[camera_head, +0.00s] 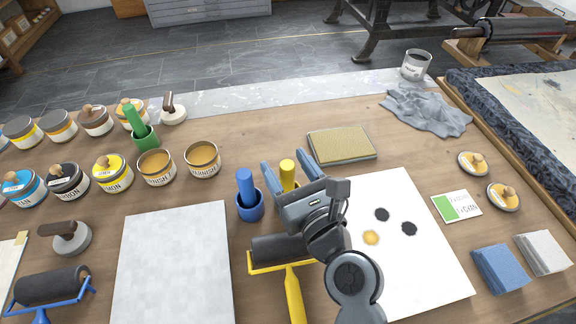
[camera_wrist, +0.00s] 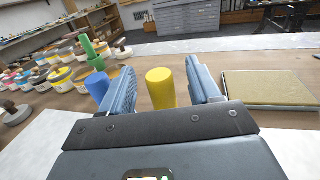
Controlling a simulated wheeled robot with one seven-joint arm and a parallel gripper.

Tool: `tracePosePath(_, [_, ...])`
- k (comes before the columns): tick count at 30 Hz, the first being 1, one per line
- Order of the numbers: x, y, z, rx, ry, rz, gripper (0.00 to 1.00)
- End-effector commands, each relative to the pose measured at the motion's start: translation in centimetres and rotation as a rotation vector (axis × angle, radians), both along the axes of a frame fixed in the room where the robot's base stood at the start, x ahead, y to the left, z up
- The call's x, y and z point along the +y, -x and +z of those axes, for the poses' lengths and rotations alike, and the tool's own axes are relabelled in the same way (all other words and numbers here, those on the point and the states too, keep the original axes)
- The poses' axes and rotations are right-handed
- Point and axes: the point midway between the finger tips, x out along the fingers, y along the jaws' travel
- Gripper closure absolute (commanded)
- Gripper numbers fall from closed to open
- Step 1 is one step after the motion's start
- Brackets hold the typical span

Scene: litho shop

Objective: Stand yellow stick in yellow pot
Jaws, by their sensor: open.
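The yellow stick (camera_head: 288,173) stands upright between the open fingers of my gripper (camera_head: 289,171). It also shows in the wrist view (camera_wrist: 160,88), between the two blue fingers (camera_wrist: 160,86), with a gap on its right side. My gripper is low over the table and hides the stick's lower part. No yellow pot can be made out; whatever is around the stick's foot is hidden behind my gripper. A blue stick (camera_head: 245,183) stands in a blue pot (camera_head: 250,207) just left of my gripper. A green stick (camera_head: 133,118) stands in a green pot (camera_head: 146,137) farther back left.
Open varnish tins (camera_head: 203,160) and several ink tins stand on the left. A yellow-handled roller (camera_head: 291,285) lies in front of my gripper. A flat pad (camera_head: 341,146) lies behind right, and a white sheet (camera_head: 425,262) with ink spots lies to the right.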

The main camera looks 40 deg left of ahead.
Motion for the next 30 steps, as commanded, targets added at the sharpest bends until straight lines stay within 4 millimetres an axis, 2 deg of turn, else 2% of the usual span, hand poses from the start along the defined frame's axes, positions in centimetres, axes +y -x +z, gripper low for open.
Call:
tracePosePath(7, [-1.0,0.4,-0.1,0.001,0.002,-0.002,0.38])
tracePosePath(19, [-6.3,3.1,-0.1,0.002,-0.001,-0.002,0.38])
tracePosePath(30, [-7.0,3.5,-0.1,0.0,0.0,0.0,0.38])
